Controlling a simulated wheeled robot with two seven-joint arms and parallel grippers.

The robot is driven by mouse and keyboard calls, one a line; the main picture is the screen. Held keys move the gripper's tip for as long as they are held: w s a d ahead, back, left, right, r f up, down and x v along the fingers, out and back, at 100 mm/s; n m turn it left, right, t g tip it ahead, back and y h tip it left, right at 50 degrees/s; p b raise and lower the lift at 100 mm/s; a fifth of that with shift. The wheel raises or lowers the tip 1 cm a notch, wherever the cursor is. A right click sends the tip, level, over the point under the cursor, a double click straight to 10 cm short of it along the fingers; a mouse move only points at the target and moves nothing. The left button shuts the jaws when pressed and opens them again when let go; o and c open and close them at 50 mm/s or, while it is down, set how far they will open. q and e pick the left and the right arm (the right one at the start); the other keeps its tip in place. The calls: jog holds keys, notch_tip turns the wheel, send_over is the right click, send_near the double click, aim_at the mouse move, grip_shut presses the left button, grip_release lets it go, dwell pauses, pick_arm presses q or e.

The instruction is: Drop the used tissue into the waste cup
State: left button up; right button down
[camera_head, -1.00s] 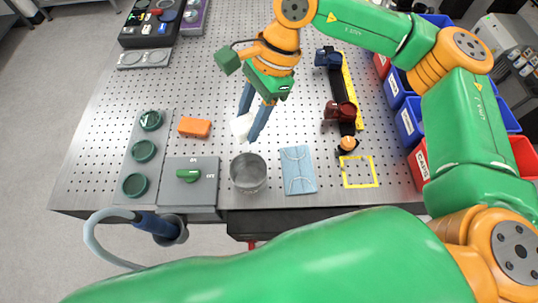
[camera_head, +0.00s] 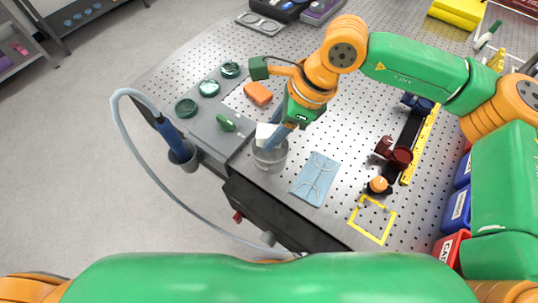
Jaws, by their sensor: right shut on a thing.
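The white tissue (camera_head: 264,132) is crumpled and sits between the blue fingers of my right gripper (camera_head: 272,138). My right gripper is shut on it and points down over the waste cup. The waste cup (camera_head: 269,161) is a grey metal cup near the front edge of the table. The tissue and fingertips overlap the cup's far rim in the picture. I cannot tell whether the tissue is just above the rim or slightly inside it. My left gripper is not in view.
A grey panel with a green knob (camera_head: 226,123) stands left of the cup, an orange block (camera_head: 258,93) behind. A blue cloth (camera_head: 316,180) lies to the right. Further right are a dark rail with red mounts (camera_head: 398,156) and a yellow square outline (camera_head: 371,220).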

jog(key=shift+s+d+f, duration=0.15)
jog(key=shift+d+f, duration=0.05)
jog(key=shift+c, duration=1.5)
grip_release()
jog(key=shift+a, duration=0.15)
jog(key=shift+d+r, duration=0.25)
jog(key=shift+r, duration=0.1)
jog(key=b+v, duration=0.2)
jog(key=v, duration=0.4)
jog(key=shift+r, duration=0.2)
